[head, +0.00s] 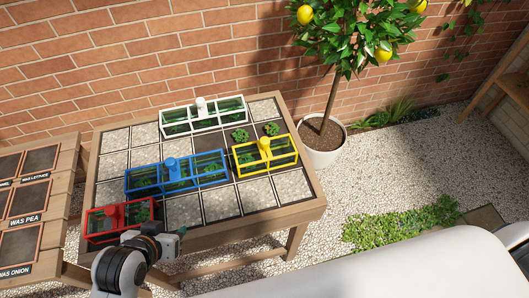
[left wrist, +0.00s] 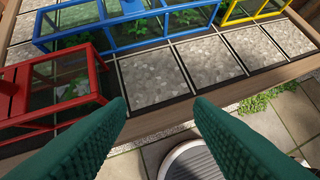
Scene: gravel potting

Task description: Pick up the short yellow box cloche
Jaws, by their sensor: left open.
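The short yellow box cloche (head: 265,152) stands on the right part of the tiled table, over green plants, with a yellow knob on top. Part of its frame shows at the top right of the left wrist view (left wrist: 250,14). My left gripper (head: 180,232) is at the table's front edge, right of the red cloche and well to the front left of the yellow one. In the left wrist view its two green fingers (left wrist: 159,104) are apart with nothing between them. My right gripper is not in view.
A blue cloche (head: 176,172) stands left of the yellow one, a red cloche (head: 118,216) at the front left, and a white cloche (head: 203,114) at the back. Gravel tiles (head: 217,204) lie bare along the front. A potted lemon tree (head: 323,140) stands behind right.

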